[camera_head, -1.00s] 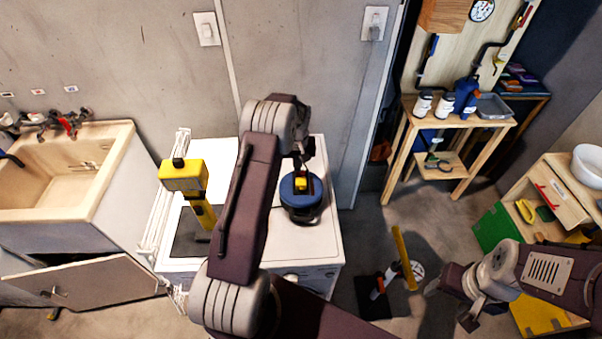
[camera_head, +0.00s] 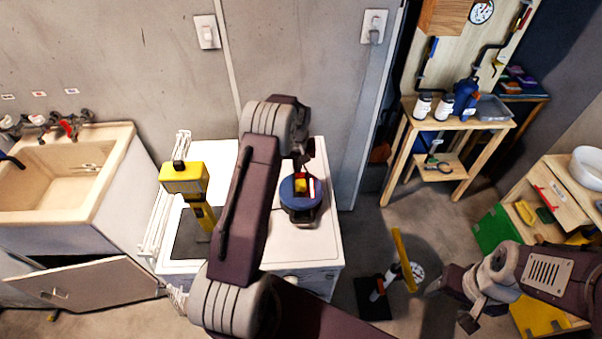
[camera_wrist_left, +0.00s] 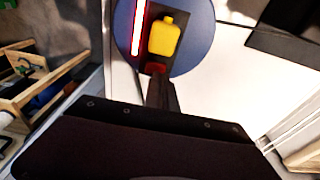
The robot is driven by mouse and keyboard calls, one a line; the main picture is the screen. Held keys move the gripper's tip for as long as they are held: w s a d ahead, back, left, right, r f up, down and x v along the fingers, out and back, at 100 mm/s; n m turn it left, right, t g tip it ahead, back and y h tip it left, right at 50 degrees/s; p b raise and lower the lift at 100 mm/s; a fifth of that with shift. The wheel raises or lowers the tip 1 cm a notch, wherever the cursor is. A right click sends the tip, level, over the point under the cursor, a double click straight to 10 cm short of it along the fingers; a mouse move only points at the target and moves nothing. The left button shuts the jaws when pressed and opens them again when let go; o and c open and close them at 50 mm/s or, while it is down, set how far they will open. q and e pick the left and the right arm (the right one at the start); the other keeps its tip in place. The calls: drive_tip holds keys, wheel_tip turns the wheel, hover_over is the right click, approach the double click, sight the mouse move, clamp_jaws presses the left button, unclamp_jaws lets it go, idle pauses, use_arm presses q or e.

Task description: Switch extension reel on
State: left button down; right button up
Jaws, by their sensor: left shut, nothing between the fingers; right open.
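The extension reel (camera_head: 301,204) is a blue round drum standing on a white appliance top. Its dark panel carries a yellow block (camera_wrist_left: 164,36) and a bright white strip edged in red (camera_wrist_left: 138,28), which looks lit. A small red switch (camera_wrist_left: 155,67) sits at the panel's lower edge in the left wrist view. My left gripper (camera_wrist_left: 158,86) is shut and empty, its dark tip at the red switch; I cannot tell whether it touches. The tip is largely hidden in the head view. My right gripper (camera_head: 451,305) is open and empty above the floor at right.
The white appliance top (camera_head: 318,236) has bare room around the reel. A yellow and black tool (camera_head: 184,178) stands left of my arm. A sink (camera_head: 75,172) is at far left. A wooden workbench (camera_head: 456,150) stands at back right, and a yellow-handled item (camera_head: 403,258) stands on the floor.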

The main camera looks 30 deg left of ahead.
sight(298, 175)
use_arm(q)
wheel_tip(298, 175, up, 6)
drive_tip(key=p, duration=0.3)
drive_tip(key=shift+f+p, duration=0.2)
drive_tip(key=shift+p, duration=0.1)
drive_tip(key=shift+f, duration=0.1)
